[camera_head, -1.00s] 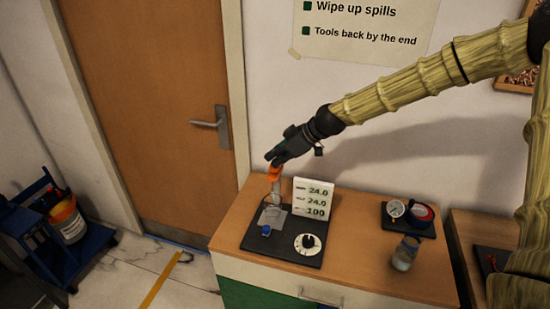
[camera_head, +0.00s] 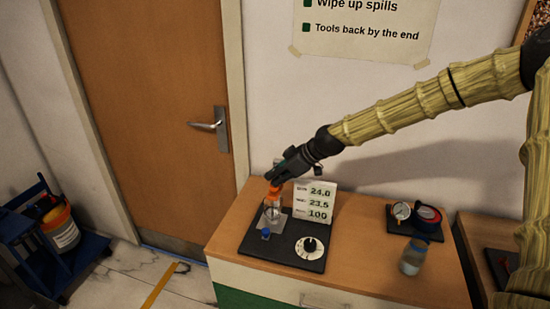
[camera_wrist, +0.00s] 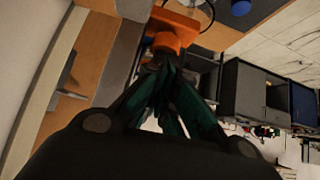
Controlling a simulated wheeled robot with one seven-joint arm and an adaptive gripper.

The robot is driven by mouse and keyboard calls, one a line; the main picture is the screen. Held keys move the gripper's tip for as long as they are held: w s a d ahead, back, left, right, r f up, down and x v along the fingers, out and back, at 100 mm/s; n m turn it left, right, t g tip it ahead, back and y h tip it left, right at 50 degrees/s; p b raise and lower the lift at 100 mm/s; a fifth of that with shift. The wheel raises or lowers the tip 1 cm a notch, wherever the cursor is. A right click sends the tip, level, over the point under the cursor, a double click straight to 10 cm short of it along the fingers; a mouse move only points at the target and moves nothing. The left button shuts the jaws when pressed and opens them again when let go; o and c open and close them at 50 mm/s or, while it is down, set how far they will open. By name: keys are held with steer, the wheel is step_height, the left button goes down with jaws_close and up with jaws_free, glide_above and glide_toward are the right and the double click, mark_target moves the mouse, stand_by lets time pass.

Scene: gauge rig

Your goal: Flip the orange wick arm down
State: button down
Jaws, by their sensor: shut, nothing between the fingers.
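The orange wick arm (camera_head: 273,189) stands at the top of the glass vessel on the black rig base (camera_head: 258,248). It also shows in the wrist view (camera_wrist: 172,32), just beyond my fingertips. My gripper (camera_head: 272,178) is shut and holds nothing. Its tips are at or just above the orange part; I cannot tell whether they touch. The glass vessel (camera_head: 272,212) stands upright below it. A white readout card (camera_head: 316,203) shows 24.0, 23.5 and 100. The gripper hides part of the wick arm's upper side.
A white dial (camera_head: 309,248) and a blue knob (camera_head: 265,234) sit on the rig base.

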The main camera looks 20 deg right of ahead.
steer(key=shift+s+f, duration=0.1)
steer(key=shift+f, duration=0.05)
step_height(320, 180, up, 4)
steer(key=shift+p, duration=0.9)
steer(key=b+v, duration=0.3)
steer(key=v, duration=0.7)
steer(key=shift+a, duration=0.1)
